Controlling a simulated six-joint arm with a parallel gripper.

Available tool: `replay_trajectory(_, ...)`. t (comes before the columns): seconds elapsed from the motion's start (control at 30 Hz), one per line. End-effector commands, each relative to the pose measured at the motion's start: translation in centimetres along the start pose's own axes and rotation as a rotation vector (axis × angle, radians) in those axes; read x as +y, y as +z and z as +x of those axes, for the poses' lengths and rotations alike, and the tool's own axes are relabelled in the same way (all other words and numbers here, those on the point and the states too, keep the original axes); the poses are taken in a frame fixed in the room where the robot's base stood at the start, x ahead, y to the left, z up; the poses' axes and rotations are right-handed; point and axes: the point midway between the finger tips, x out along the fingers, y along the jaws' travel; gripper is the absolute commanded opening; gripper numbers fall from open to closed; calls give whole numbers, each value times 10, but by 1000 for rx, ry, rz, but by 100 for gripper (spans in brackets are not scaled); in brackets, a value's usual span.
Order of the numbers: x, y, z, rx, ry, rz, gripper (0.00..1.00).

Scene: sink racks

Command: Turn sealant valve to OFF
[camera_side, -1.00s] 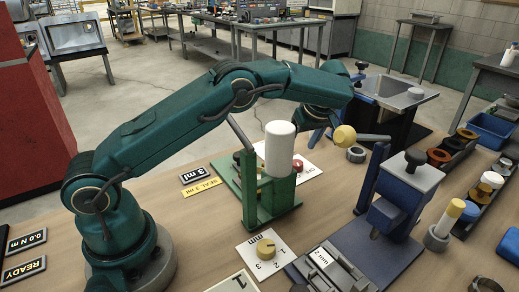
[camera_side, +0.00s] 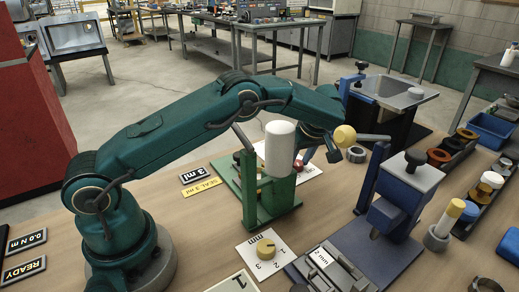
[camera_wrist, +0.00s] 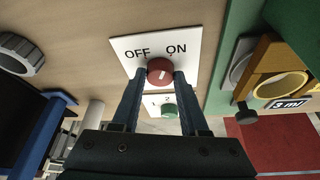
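The sealant valve is a round red knob (camera_wrist: 160,71) on a white plate (camera_wrist: 122,46) marked OFF at left and ON at right in the wrist view. Its white pointer mark leans towards ON. My gripper (camera_wrist: 160,72) has its two blue fingers on either side of the knob, the tips close to its sides with small gaps showing. In the side view, the red knob (camera_side: 298,165) and its plate (camera_side: 314,173) are partly hidden behind the green fixture and the fingers.
A green fixture (camera_side: 284,205) with a white cylinder (camera_side: 280,150) stands beside the plate. A grey ring (camera_side: 356,154) lies to the right, near a blue press (camera_side: 392,215).

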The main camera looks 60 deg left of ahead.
Motion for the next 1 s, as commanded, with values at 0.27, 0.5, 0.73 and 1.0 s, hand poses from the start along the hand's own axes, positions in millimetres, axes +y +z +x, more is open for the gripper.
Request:
replay_trajectory(0.27, 0, 0, 0, 1, -11, -25, 0)
replay_trajectory(0.5, 1, -1, 0, 3, -43, -104, 0)
replay_trajectory(0.73, 1, -1, -1, 2, -51, -120, 0)
replay_trajectory(1.0, 1, -1, -1, 2, -51, -119, 74)
